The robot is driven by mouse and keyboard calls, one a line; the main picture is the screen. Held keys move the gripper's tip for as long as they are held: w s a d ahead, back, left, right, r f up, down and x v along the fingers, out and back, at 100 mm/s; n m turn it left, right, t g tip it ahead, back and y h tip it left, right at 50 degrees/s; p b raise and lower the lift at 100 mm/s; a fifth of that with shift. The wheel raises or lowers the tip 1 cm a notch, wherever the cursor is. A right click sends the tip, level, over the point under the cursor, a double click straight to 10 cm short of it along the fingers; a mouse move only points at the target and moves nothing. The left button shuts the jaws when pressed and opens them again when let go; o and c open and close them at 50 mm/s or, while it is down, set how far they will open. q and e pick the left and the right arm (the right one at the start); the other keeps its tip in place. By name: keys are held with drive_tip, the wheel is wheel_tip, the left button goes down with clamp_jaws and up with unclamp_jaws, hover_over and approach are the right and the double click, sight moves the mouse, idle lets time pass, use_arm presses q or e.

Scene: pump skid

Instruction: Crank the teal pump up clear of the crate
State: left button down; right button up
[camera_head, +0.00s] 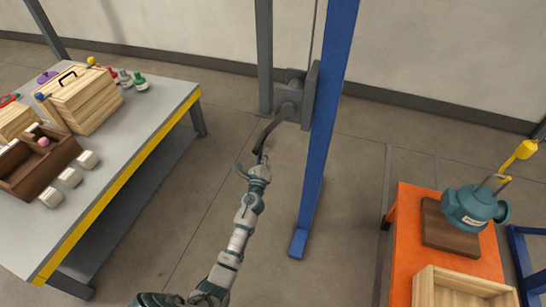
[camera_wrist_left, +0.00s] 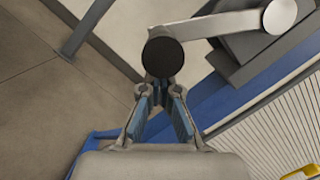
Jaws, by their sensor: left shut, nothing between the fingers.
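The teal pump (camera_head: 474,208) is at the right in the head view, under a yellow hook (camera_head: 525,150). It shows over a brown board (camera_head: 440,228), beyond the pale wooden crate (camera_head: 430,288); I cannot tell whether it touches the board. The grey winch (camera_head: 297,95) sits on the blue post, its crank arm reaching down to a dark handle (camera_head: 264,136). My left gripper (camera_head: 256,168) is just below the handle, shut and empty. In the left wrist view the handle's round end (camera_wrist_left: 163,56) is just beyond the fingertips (camera_wrist_left: 161,92). My right gripper is out of view.
The blue post (camera_head: 325,130) stands right of my left arm. An orange table (camera_head: 405,255) carries the board and crate. At the left, a grey table (camera_head: 130,165) with a yellow edge holds wooden boxes and small items. Open floor lies between the tables.

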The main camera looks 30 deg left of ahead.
sight(255, 147)
use_arm(q)
drive_tip(key=a, duration=0.1)
drive_tip(key=a+r+m, duration=0.1)
drive_tip(key=a+m, duration=0.1)
drive_tip(key=shift+s+a+r+t, duration=0.2)
drive_tip(key=shift+s+r+t, duration=0.1)
drive_tip(key=shift+s+r, duration=0.1)
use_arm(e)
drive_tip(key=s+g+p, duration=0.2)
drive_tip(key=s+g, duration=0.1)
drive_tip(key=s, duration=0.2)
use_arm(q)
drive_tip(key=s+a+r+m+t+h+p, duration=0.1)
drive_tip(key=a+r+m+h+p, duration=0.3)
drive_tip(key=r+m, duration=0.9)
drive_tip(key=shift+s+a+m+h+p, duration=0.3)
drive_tip(key=shift+a+m+p, duration=0.25)
drive_tip(key=shift+a, duration=0.9)
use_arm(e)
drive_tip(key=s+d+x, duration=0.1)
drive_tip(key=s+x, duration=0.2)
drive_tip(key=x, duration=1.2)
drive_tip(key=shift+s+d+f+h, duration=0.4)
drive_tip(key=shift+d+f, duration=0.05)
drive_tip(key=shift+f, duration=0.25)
use_arm(q)
drive_tip(key=shift+f, duration=0.1)
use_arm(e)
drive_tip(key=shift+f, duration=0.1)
